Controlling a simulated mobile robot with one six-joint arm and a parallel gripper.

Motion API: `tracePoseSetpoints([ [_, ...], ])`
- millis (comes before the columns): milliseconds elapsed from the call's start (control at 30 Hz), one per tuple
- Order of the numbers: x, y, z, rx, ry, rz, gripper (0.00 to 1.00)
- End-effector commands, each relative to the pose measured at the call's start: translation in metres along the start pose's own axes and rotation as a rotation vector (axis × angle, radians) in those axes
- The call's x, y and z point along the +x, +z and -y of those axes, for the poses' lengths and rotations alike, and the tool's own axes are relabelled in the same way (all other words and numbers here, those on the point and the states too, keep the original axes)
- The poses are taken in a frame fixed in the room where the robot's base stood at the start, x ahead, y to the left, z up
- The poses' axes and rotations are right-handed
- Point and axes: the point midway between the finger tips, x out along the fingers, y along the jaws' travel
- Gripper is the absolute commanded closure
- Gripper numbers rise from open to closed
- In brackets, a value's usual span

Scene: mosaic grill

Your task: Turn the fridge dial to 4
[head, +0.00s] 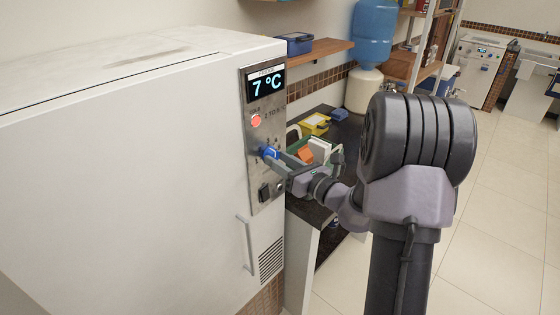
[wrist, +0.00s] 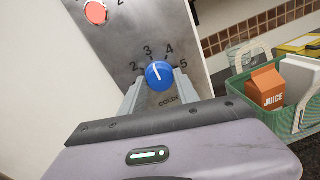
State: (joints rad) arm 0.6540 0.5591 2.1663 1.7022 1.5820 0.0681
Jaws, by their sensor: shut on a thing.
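The blue fridge dial (wrist: 160,76) is on the metal control panel (wrist: 150,25), with the numbers 2 to 5 visible around it. Its white pointer line points up and slightly left, near the 3. My gripper (wrist: 158,86) is shut on the dial, one finger on each side. In the head view the dial (head: 268,152) shows at the tip of my gripper (head: 272,157), partly hidden by the fingers. The display (head: 266,83) above reads 7 °C.
A red button (head: 256,121) sits above the dial and a black switch (head: 264,193) below it. The fridge handle (head: 246,245) stands out lower left. A green crate (wrist: 292,120) holding a juice carton (wrist: 267,88) is on the counter to the right.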

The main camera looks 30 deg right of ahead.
Motion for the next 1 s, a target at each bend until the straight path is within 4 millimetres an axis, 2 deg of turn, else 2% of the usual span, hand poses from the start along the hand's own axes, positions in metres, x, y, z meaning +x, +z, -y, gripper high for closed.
tracePoseSetpoints([
  [267,-0.0002,0.0029,-0.0006,0.068,-0.002,-0.007,1.0],
  [1000,-0.0004,0.0049,-0.0002,0.63,-0.01,-0.047,1.0],
])
